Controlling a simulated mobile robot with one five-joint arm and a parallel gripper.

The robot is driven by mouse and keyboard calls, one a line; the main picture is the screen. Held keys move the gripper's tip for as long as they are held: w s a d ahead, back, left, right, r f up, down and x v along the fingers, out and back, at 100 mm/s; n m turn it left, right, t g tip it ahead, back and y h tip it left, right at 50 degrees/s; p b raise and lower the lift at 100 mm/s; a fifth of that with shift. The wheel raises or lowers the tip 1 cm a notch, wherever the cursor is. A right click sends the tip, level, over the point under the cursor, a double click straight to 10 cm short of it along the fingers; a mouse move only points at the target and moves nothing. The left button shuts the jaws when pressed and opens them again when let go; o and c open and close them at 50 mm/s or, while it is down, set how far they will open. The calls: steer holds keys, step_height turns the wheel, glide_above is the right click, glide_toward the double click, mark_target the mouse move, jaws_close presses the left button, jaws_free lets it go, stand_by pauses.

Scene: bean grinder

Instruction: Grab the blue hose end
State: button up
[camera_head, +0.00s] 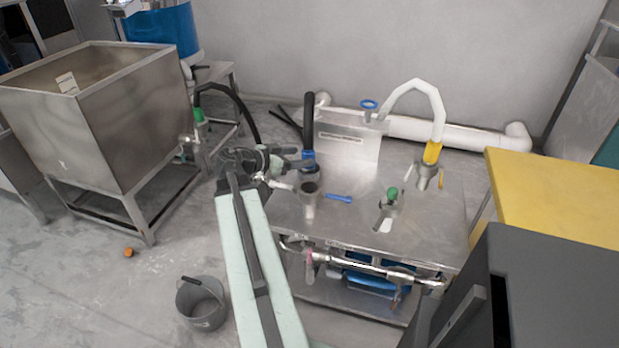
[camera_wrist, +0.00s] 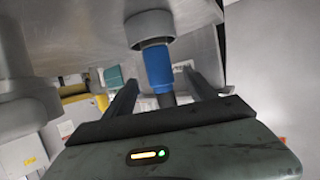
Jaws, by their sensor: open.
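The blue hose end (camera_head: 308,159) is a short blue sleeve at the foot of a black hose (camera_head: 308,122). It sits in or at the mouth of a grey metal cup-like fitting (camera_head: 310,186) on the steel table. My gripper (camera_head: 297,158) reaches it from the left, at about its height. In the wrist view the blue hose end (camera_wrist: 157,69) shows between the two open fingers of my gripper (camera_wrist: 160,78), with a gap on both sides. The grey fitting (camera_wrist: 150,27) is at its far end. The fingers' exact depth around the sleeve is hard to tell.
A steel tank (camera_head: 130,120) stands left. A grey bucket (camera_head: 202,303) is on the floor. A yellow-topped surface (camera_head: 560,195) is right.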

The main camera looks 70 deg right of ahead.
steer(key=b+x, duration=0.2)
steer(key=x, duration=0.5)
steer(key=shift+s+d+f+b, duration=0.15)
steer(key=shift+d+b, duration=0.15)
steer(key=shift+b, duration=0.05)
jaws_close()
